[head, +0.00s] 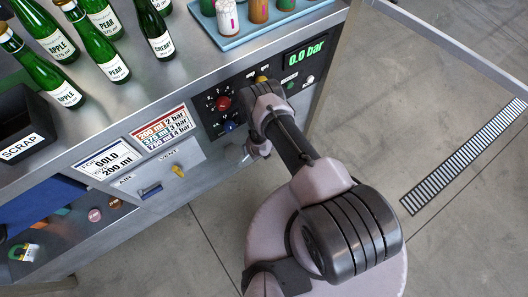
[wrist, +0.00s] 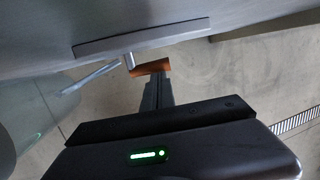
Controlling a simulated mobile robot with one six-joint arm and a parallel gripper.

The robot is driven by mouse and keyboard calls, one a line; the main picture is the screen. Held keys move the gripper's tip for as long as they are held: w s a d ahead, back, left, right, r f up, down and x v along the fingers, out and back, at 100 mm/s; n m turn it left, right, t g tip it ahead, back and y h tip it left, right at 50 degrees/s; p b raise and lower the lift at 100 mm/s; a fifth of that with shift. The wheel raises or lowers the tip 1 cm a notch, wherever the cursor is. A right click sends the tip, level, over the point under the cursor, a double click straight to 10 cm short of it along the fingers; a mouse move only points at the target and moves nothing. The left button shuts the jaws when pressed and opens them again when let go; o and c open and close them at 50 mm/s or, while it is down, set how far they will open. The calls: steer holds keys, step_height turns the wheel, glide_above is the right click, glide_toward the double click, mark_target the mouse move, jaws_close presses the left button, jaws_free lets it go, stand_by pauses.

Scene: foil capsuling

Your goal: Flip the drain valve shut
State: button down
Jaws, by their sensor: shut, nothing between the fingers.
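In the wrist view an orange-brown flat piece (wrist: 152,67), perhaps the drain valve's handle, sits at the end of a short grey stub (wrist: 129,62) under a grey metal edge. My gripper (wrist: 160,77) is shut and empty. Its fingertips are right at the orange piece and overlap it in the picture; I cannot tell whether they touch it. In the head view my arm hides the orange piece, and my gripper is mostly hidden beside the bench front. No drain label is readable.
A thin grey rod (wrist: 90,77) juts out left of the stub. The bench front carries a control panel (head: 205,110), a blue air lever (head: 150,190) and a yellow vent lever (head: 177,171). Green bottles (head: 155,30) stand on top. The floor at right is clear around a grate (head: 465,155).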

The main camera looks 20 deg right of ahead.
steer(key=shift+w+d+f+b, duration=0.35)
steer(key=shift+w+f+b, duration=0.15)
steer(key=shift+f, duration=0.05)
steer(key=shift+r, duration=0.15)
